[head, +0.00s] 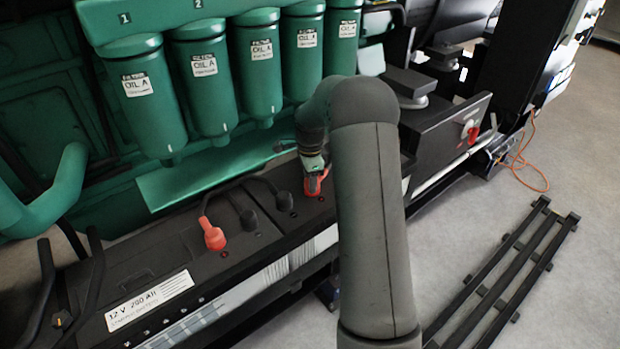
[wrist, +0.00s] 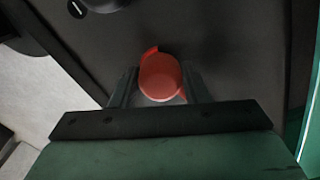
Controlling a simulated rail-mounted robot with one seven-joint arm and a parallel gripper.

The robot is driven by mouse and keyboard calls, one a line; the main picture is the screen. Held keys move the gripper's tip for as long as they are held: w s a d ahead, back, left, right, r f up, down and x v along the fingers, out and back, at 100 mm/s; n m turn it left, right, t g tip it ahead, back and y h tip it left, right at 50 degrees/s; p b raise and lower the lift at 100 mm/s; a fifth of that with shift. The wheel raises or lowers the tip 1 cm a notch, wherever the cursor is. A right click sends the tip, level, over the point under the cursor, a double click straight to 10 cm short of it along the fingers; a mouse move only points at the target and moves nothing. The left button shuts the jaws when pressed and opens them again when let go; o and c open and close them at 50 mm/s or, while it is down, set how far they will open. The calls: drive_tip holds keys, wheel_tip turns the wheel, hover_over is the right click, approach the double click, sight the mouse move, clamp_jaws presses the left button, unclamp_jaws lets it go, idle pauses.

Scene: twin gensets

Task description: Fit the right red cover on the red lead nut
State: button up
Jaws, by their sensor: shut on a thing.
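My gripper (head: 316,168) is low over the black battery top (head: 190,244), and my forearm covers part of the head view. It is shut on a red cover (head: 311,186). In the wrist view the red cover (wrist: 160,77) sits between the two fingers of my gripper (wrist: 160,90), with the dark battery top beyond it. The red lead nut is not seen; the cover and gripper hide what lies under them. I cannot tell whether the cover touches the battery top.
Two black covers (head: 248,220) (head: 284,201) stand between. Green oil filters (head: 143,98) hang above and behind. A black rack (head: 505,275) lies on the floor at the right.

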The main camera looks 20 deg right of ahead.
drive_tip(key=shift+f, duration=0.25)
drive_tip(key=o, duration=1.3)
drive_tip(key=shift+o, duration=0.2)
drive_tip(key=shift+r, duration=0.15)
drive_tip(key=shift+r+p, duration=2.15)
drive_tip(key=shift+r, duration=1.3)
